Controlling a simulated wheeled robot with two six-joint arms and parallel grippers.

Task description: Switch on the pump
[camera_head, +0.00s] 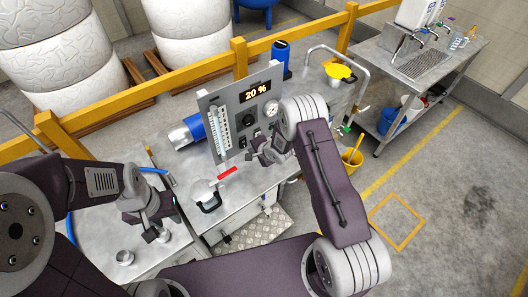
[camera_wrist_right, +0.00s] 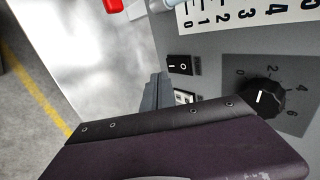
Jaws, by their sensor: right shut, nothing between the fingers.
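The upright grey control panel (camera_head: 220,97) stands on the metal bench, with a "20 %" display (camera_head: 255,91). In the right wrist view, a black rocker switch marked I and O (camera_wrist_right: 180,65) shows on its face. A second switch (camera_wrist_right: 184,97) below it is partly hidden by my right gripper (camera_wrist_right: 158,92). Right of them is a black knob (camera_wrist_right: 260,98) with a number scale. My right gripper is shut and empty, close to the panel's lower part; contact cannot be told. My left gripper (camera_head: 157,236) looks open and empty above the left bench.
A yellow rail (camera_head: 190,75) runs behind. Open floor lies at the right.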

